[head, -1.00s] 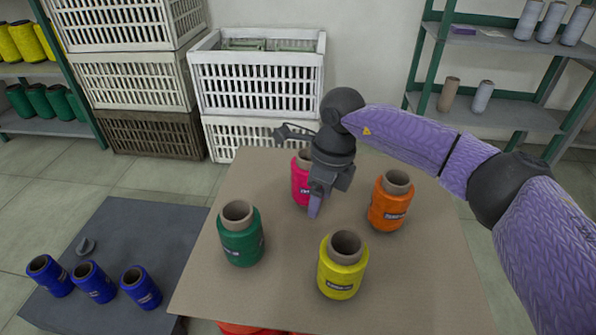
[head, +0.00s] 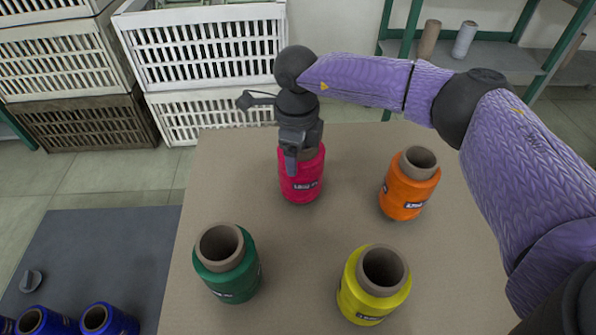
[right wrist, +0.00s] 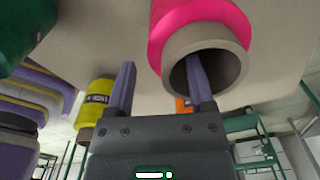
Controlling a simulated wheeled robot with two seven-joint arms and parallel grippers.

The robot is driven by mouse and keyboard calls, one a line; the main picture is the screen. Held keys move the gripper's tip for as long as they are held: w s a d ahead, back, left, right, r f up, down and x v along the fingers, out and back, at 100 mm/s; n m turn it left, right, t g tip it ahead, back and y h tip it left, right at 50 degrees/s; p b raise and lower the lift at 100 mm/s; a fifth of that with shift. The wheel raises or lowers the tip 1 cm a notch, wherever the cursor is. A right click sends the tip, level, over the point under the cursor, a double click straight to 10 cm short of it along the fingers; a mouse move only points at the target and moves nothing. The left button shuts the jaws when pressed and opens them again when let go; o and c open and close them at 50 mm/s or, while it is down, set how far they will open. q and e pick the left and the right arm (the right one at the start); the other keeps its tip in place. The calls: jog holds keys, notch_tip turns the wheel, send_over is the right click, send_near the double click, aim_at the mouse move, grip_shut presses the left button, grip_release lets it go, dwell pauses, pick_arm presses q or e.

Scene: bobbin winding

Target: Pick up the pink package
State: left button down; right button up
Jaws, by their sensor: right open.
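The pink package (head: 302,182) is an upright pink bobbin with a grey-brown tube core, standing at the back of the brown table. It also shows in the right wrist view (right wrist: 158,38), close to the fingers. My right gripper (head: 291,164) is at the top of the pink bobbin and hides part of its rim. In the right wrist view my right gripper (right wrist: 160,62) is open, with one finger across the core's opening and the other to the left, outside the bobbin. I cannot tell how deep the first finger reaches. My left gripper is not in view.
On the table (head: 300,275), an orange bobbin (head: 408,188) stands right of the pink one. Green (head: 235,280) and yellow (head: 360,300) bobbins stand nearer the front. White crates (head: 205,50) are behind. Blue bobbins (head: 105,320) are on a lower grey surface at left.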

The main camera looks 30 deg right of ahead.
notch_tip(320, 180, down, 3)
jog(key=shift+s+a+f+b, duration=0.1)
jog(key=shift+f+b, duration=0.05)
jog(key=shift+b, duration=0.5)
grip_shut()
